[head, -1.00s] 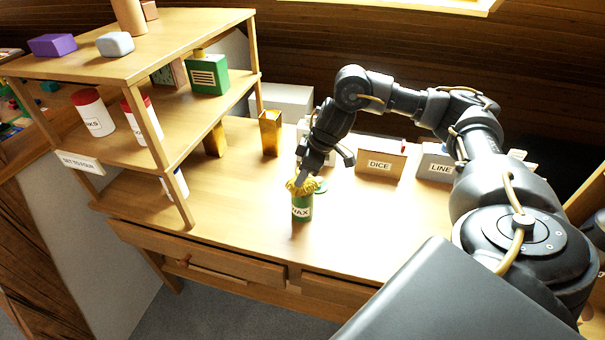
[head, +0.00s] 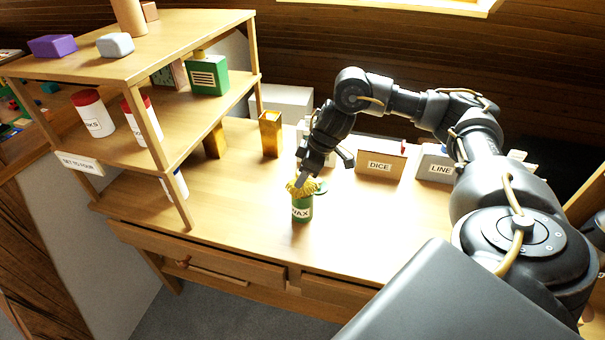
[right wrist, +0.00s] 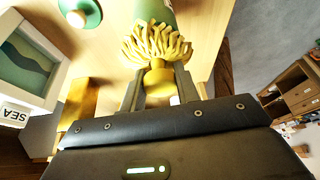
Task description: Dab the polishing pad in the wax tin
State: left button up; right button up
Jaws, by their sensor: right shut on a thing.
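The wax tin (head: 301,211) is a green can with a white WAX label, upright near the front of the bench. The polishing pad (head: 300,188) is a yellow tuft of strands on a short round handle. My right gripper (head: 304,180) points down over the tin and is shut on the pad's handle. In the right wrist view, the gripper (right wrist: 160,88) has a finger on each side of the handle, and the pad (right wrist: 156,42) spreads across the mouth of the green tin (right wrist: 156,10). The strands hide the tin's inside, so depth cannot be told. My left gripper is out of view.
A green disc (head: 321,187) lies just behind the tin. A DICE box (head: 381,166) and a LINE box (head: 435,166) stand at the back right. A wooden shelf (head: 150,45) with cans and blocks stands on the left. The bench front is clear around the tin.

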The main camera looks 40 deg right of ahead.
jog(key=shift+f, duration=0.35)
jog(key=shift+s+f, duration=0.1)
dwell(2.2)
jog(key=shift+p, duration=0.35)
notch_tip(320, 180, up, 7)
jog(key=p, duration=0.8)
dwell(0.5)
